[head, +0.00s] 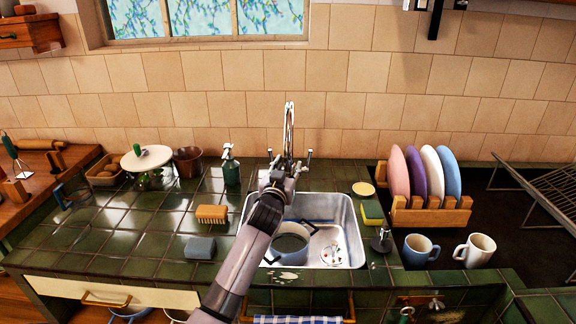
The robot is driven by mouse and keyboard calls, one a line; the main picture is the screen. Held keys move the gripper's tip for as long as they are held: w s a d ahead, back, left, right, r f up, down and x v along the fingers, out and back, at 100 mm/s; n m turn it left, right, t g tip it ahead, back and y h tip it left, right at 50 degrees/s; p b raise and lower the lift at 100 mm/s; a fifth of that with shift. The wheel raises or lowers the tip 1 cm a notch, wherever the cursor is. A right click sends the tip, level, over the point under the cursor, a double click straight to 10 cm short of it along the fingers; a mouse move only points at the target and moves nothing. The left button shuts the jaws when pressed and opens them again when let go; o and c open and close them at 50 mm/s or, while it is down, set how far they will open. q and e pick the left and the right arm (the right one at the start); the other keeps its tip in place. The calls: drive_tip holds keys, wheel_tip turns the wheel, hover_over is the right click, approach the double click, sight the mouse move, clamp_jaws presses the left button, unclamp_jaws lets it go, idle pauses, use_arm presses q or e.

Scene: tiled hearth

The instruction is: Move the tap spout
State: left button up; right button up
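The tap spout (289,118) is a tall, shiny metal piece that rises behind the sink (352,232) and stands upright in front of the tiled wall. My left arm comes in from the bottom and crosses the sink's left side. My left gripper (284,170) is at the lower part of the tap, overlapping it in the picture. Its fingers are small and blend with the metal, so I cannot tell whether they touch the spout or are open or shut. The tap's base is largely hidden behind the gripper. My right gripper is not in view.
A pot (290,245) with dark handles sits in the sink, partly behind my arm. A green spray bottle (231,166), a brush (212,214) and a grey sponge (200,247) are left of the sink. A dish rack (432,216) with several plates and two mugs stand right.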

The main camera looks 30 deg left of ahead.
use_arm(q)
drive_tip(key=shift+w+a, duration=0.15)
drive_tip(key=shift+w, duration=0.15)
clamp_jaws()
idle(0.4)
idle(0.4)
